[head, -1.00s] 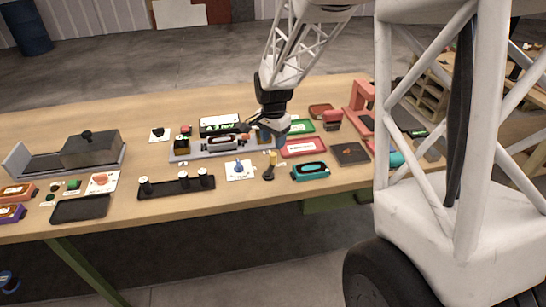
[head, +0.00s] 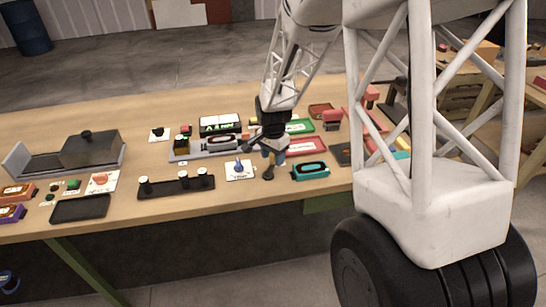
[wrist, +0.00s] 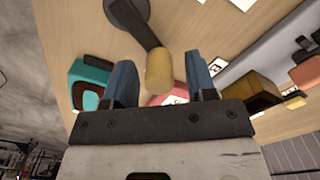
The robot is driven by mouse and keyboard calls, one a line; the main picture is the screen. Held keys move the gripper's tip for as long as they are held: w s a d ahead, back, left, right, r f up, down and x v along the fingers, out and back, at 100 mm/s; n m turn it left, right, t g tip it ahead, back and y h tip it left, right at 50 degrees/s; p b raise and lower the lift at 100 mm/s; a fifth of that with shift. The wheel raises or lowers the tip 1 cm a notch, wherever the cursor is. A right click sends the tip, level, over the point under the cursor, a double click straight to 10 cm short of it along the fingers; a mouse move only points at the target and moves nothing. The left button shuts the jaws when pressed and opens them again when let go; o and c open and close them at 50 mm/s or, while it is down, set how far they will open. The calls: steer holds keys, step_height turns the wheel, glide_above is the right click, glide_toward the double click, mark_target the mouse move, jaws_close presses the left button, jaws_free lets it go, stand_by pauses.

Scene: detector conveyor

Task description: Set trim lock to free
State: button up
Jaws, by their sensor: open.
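A lever with a round dark base (head: 268,176) stands near the table's front edge. In the wrist view its dark arm (wrist: 135,25) ends in a yellow-tan knob (wrist: 159,72). My gripper (head: 262,150) is above it, pointing down. In the wrist view my open gripper (wrist: 160,66) has its two blue fingers on either side of the knob, with gaps visible. A blue-handled switch on a white plate (head: 239,170) stands just left of the lever. No label that I can read says which is the trim lock.
A teal device (head: 310,171) lies right of the lever. A black rail with several knobs (head: 176,187) lies to the left. A grey conveyor unit (head: 207,151) and red tray (head: 306,146) stand behind. Bare table lies in front.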

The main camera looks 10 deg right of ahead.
steer(key=shift+f, duration=0.25)
steer(key=c, duration=0.9)
